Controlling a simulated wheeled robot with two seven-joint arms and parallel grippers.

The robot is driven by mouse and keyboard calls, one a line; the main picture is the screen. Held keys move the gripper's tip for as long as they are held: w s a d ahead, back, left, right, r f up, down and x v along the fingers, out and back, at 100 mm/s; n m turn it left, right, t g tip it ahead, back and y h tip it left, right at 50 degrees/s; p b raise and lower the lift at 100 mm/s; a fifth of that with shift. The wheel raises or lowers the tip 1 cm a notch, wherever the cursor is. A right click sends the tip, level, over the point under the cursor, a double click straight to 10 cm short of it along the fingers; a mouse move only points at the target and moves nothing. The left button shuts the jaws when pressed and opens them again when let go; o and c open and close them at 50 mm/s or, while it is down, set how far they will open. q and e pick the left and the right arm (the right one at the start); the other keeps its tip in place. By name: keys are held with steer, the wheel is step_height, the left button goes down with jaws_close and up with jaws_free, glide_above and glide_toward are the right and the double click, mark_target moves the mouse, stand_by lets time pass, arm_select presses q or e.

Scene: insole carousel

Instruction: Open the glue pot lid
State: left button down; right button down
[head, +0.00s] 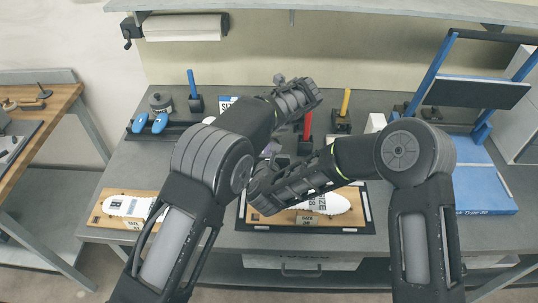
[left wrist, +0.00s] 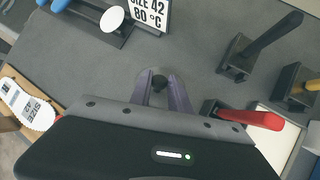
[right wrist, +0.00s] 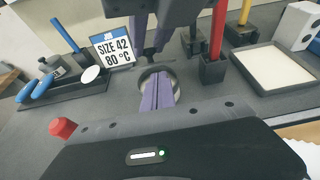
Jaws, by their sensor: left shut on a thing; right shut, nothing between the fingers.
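My left gripper (left wrist: 160,92) is shut on the dark knob (left wrist: 159,83) of the glue pot lid (left wrist: 146,77). In the right wrist view the left fingers (right wrist: 151,40) come down from the top onto this knob. The round glue pot (right wrist: 175,88) shows its rim behind my right fingers; the lid's dark edge lies just beyond it. I cannot tell how far the lid is from the rim. My right gripper (right wrist: 157,92) is shut and empty, its tips in front of the pot. In the head view my arms hide most of the pot.
A sign (right wrist: 115,50) and a black tray with blue-handled tools (right wrist: 43,87) stand at left. A red-handled tool (right wrist: 217,35) in a black holder and a shallow tray (right wrist: 280,68) stand at right. A blue-framed press (head: 485,185) stands far right. Insoles on boards (head: 128,207) lie at the front.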

steer(key=shift+x, duration=0.85)
arm_select(q)
steer(key=shift+f, duration=0.15)
arm_select(e)
steer(key=shift+w+r, duration=0.6)
steer(key=shift+r, duration=0.25)
arm_select(q)
steer(key=c, duration=1.3)
jaws_free()
steer(key=shift+s, duration=0.1)
steer(key=v, duration=1.2)
arm_select(e)
steer(key=shift+s+f, duration=0.2)
steer(key=shift+f, duration=0.05)
